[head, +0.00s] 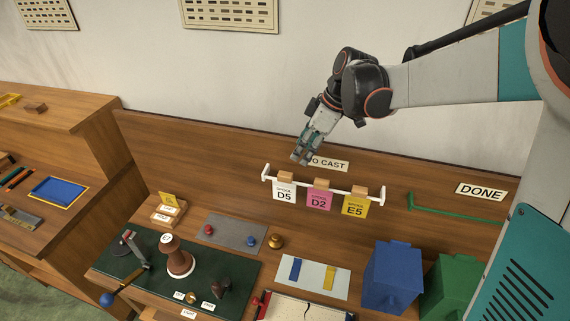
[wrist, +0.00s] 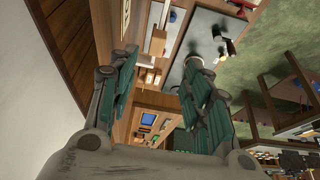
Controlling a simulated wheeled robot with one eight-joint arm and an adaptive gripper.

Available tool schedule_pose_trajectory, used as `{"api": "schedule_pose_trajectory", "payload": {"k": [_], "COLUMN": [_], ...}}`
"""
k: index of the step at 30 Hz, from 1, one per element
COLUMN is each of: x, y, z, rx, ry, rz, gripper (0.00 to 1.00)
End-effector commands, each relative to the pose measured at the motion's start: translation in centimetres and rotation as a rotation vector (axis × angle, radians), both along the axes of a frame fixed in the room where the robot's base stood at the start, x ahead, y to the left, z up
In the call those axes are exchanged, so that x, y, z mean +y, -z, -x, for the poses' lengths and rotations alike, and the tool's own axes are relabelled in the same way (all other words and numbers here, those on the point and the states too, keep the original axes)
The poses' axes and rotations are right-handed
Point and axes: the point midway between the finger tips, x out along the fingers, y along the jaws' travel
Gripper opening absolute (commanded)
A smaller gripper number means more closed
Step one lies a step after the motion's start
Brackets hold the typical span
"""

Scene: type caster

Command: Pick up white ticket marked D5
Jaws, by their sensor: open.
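The white ticket marked D5 (head: 284,191) hangs at the left end of a white rail (head: 330,188) on the wooden back panel. A pink ticket marked D2 (head: 319,200) and a yellow ticket marked E5 (head: 355,205) hang to its right on the same rail. My gripper (head: 301,157) is above and slightly right of the D5 ticket in the head view, apart from it and empty. In the wrist view its two green-padded fingers (wrist: 160,95) are spread apart with nothing between them. The D5 ticket is not identifiable in the wrist view.
A "TO CAST" sign (head: 329,164) is partly hidden behind my gripper. A green rail (head: 455,214) under a "DONE" sign (head: 480,191) is bare. Below stand a blue box (head: 392,278), a green box (head: 455,288), a brown spool-like stand (head: 178,258) and a grey mat (head: 232,231).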

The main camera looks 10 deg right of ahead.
Motion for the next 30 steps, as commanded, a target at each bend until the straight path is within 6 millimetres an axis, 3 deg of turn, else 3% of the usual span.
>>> {"api": "schedule_pose_trajectory", "payload": {"k": [12,22,30], "x": [2.4,3.4,4.7], "y": [6.3,8.5,11.6], "z": [-1.1,-1.6,-2.5], "rx": [-0.001,-0.001,-0.001], "ry": [-0.003,-0.003,-0.003], "rz": [-0.001,0.0,0.0], "gripper": [0.45,0.45,0.45]}}
